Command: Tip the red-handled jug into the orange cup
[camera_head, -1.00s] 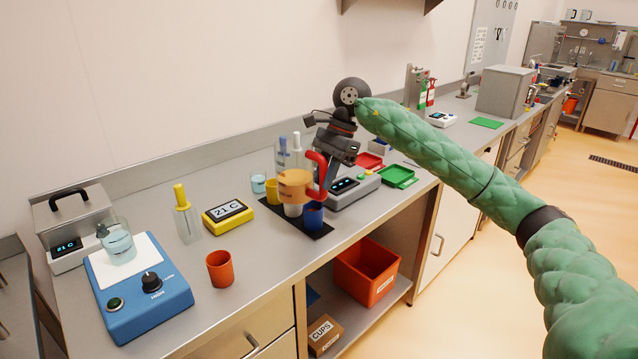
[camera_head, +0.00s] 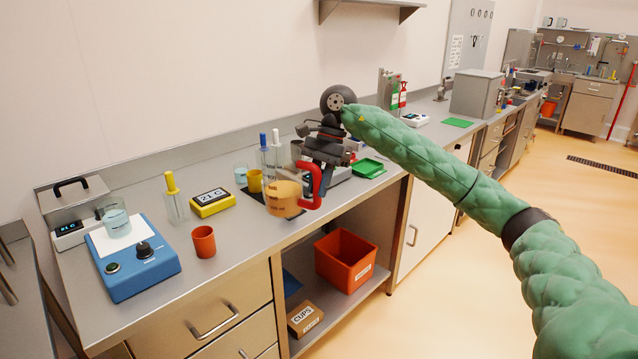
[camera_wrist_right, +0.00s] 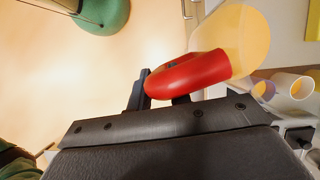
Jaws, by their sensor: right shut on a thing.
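The jug (camera_head: 284,199) has a tan body and a red handle. My right gripper (camera_head: 318,177) is shut on the red handle, and the jug hangs in front of the dark mat, near the counter's front edge. In the right wrist view the red handle (camera_wrist_right: 188,76) lies across the fingers, with the pale jug body (camera_wrist_right: 240,40) beyond it. The orange cup (camera_head: 204,242) stands upright on the counter, left of the jug and apart from it. My left gripper does not show.
A blue stirrer (camera_head: 133,262) with a beaker (camera_head: 116,222) stands left of the cup. A yellow thermometer box (camera_head: 212,203) and a yellow-topped bottle (camera_head: 174,201) stand behind it. A yellow cup (camera_head: 255,181) is behind the jug. An orange bin (camera_head: 343,262) sits on the shelf below.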

